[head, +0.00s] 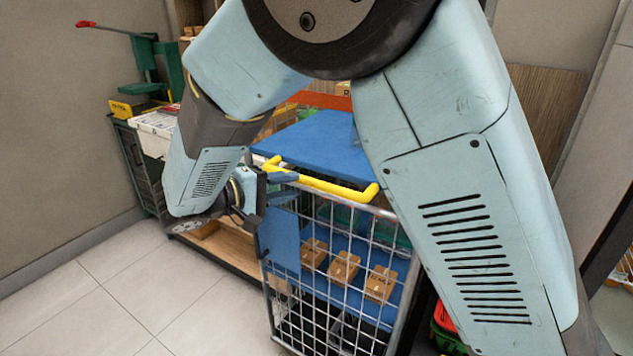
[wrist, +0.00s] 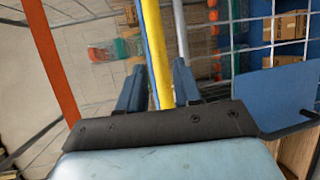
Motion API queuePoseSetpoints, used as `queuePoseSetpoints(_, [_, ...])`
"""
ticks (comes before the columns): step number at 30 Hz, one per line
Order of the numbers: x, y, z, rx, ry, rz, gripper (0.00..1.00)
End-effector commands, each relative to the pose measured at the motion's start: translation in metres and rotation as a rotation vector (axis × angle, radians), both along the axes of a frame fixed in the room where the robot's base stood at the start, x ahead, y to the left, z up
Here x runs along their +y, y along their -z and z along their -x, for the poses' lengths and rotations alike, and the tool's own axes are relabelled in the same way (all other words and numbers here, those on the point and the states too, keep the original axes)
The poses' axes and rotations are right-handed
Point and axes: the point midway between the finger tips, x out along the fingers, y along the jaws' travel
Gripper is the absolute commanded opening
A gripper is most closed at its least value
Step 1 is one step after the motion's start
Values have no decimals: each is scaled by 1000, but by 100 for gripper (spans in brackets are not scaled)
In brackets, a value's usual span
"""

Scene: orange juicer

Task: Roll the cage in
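The wire roll cage (head: 347,225) stands upright in the middle of the head view. It has a blue top panel (head: 318,143) and a yellow handle bar (head: 330,186) along its top near edge. My gripper (head: 281,187) is at the left end of this bar. In the wrist view, the yellow bar (wrist: 153,45) runs between the two blue fingers of my gripper (wrist: 158,84). The fingers stand apart, with a narrow gap beside the left one. Whether the right finger touches the bar is unclear. My arm hides the cage's upper right side.
Small cardboard boxes (head: 343,268) stand on a blue shelf inside the cage. A wooden rack base (head: 228,247) is behind it on the left. A dark cart with a white box (head: 155,130) stands at the left wall. The tiled floor (head: 110,290) at front left is clear.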

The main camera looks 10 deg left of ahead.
Motion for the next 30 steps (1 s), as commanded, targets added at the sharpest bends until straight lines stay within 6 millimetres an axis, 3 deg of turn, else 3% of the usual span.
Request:
queuePoseSetpoints(6, [-28, 7, -27, 1, 3, 1, 34])
queuePoseSetpoints(15, [-54, 13, -52, 1, 2, 1, 34])
queuePoseSetpoints(27, [-59, 15, -57, 0, 2, 0, 34])
queuePoseSetpoints(30, [-59, 15, -57, 0, 2, 0, 26])
